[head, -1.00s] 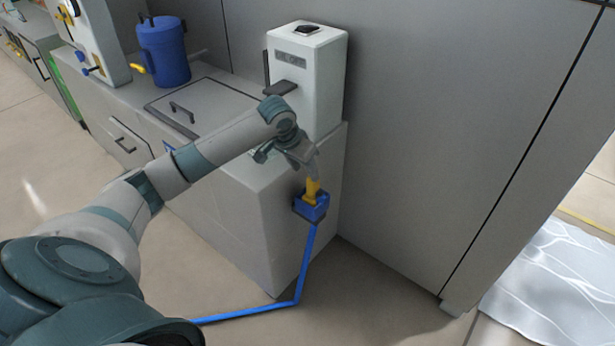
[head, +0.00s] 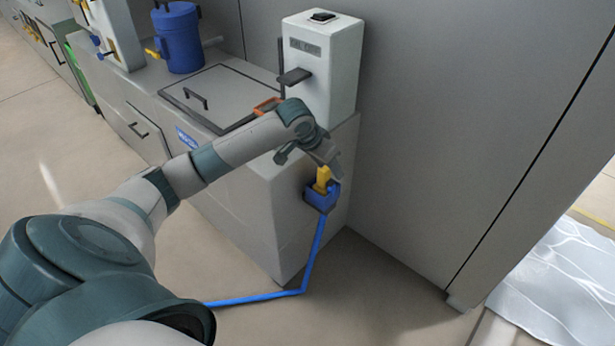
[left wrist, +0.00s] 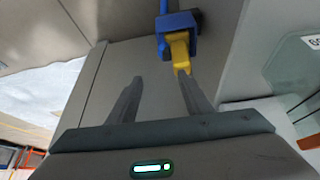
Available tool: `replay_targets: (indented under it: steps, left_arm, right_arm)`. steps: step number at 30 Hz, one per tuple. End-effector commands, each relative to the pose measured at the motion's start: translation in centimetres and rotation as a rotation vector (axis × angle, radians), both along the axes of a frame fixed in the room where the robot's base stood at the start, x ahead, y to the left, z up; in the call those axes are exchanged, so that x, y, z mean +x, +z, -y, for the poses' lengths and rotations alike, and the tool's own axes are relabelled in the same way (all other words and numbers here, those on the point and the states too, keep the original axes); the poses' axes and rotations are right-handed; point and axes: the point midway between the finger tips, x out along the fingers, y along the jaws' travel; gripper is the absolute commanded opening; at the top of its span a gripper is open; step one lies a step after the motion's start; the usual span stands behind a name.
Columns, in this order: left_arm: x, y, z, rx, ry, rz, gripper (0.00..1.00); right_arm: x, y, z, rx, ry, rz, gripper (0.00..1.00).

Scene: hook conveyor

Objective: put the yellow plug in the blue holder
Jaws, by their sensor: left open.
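The yellow plug (head: 323,178) sits in the blue holder (head: 321,200) on the side of the grey counter in the head view. A blue hose (head: 312,262) hangs from the holder down to the floor. My left gripper (head: 330,165) is just above the plug, with its fingers partly hidden there. In the left wrist view, its two fingers (left wrist: 160,84) are apart with nothing between them. The plug (left wrist: 180,50) shows there inside the holder (left wrist: 178,22), beyond the finger on the right and near its tip. My right gripper is in neither view.
A white machine (head: 322,65) with a dark lever stands on the counter behind my left wrist. A blue container (head: 180,38) with a yellow tap stands farther left. A tall grey panel (head: 440,130) closes off the right of the counter.

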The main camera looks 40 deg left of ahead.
Motion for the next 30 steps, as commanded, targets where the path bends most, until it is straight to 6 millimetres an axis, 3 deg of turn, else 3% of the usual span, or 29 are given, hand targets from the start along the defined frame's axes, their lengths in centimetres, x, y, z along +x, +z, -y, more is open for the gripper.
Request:
replay_targets:
  steps: [3,9,14,17,20,25,29,30]
  left_arm:
    - [0.2,-2.8,5.0,-0.055,-0.063,0.093,0.45]
    - [-0.2,-5.6,12.6,-0.147,-0.138,0.29,0.45]
    - [-1.1,-7.7,16.1,-0.189,-0.148,0.404,0.45]
    - [-2.0,-10.1,17.2,-0.199,-0.135,0.446,0.45]
    - [-3.3,-14.1,17.5,-0.193,-0.108,0.459,0.45]
    - [-6.9,-22.8,17.0,-0.152,-0.061,0.422,0.45]
    - [-12.1,-30.7,16.9,-0.111,-0.037,0.36,0.45]
    - [-14.2,-33.3,17.0,-0.098,-0.033,0.338,0.45]
  right_arm:
    - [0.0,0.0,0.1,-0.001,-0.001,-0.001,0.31]
    - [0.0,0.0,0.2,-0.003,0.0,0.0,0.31]
    - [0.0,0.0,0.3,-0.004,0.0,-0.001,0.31]
    - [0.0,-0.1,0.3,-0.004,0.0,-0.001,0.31]
    - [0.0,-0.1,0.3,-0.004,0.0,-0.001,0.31]
    - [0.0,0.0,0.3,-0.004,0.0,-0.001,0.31]
    - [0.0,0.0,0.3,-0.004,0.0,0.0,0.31]
    - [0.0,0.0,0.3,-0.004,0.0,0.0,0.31]
